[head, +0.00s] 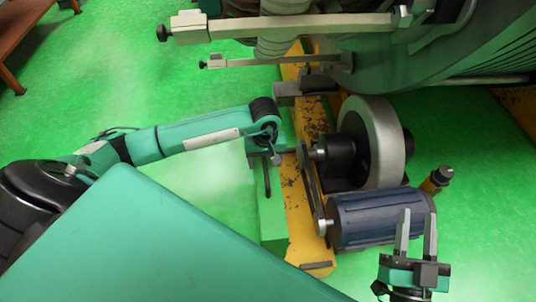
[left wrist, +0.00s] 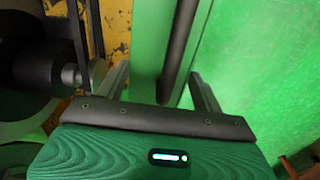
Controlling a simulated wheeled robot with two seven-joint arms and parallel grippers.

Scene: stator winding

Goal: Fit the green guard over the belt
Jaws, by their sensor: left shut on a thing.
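The green guard (head: 272,218) is a long narrow green piece with a dark bar along it. It also shows in the left wrist view (left wrist: 147,50). My left gripper (head: 276,156) is shut on the guard near its far end; in the left wrist view its fingers (left wrist: 162,85) lie on either side of it. The dark belt (head: 309,188) runs between a small upper pulley and the motor's pulley. The guard is to the left of the belt and apart from it, with yellow frame between. My right gripper (head: 415,222) is open and empty over the motor's right end.
The blue-grey motor (head: 375,218) and a large pale wheel (head: 384,140) stand right of the belt. The yellow frame (head: 297,215) runs underneath. Grey bars (head: 285,27) and a big cylindrical machine (head: 440,60) stand beyond. A dark bottle-like object (head: 436,181) stands at right.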

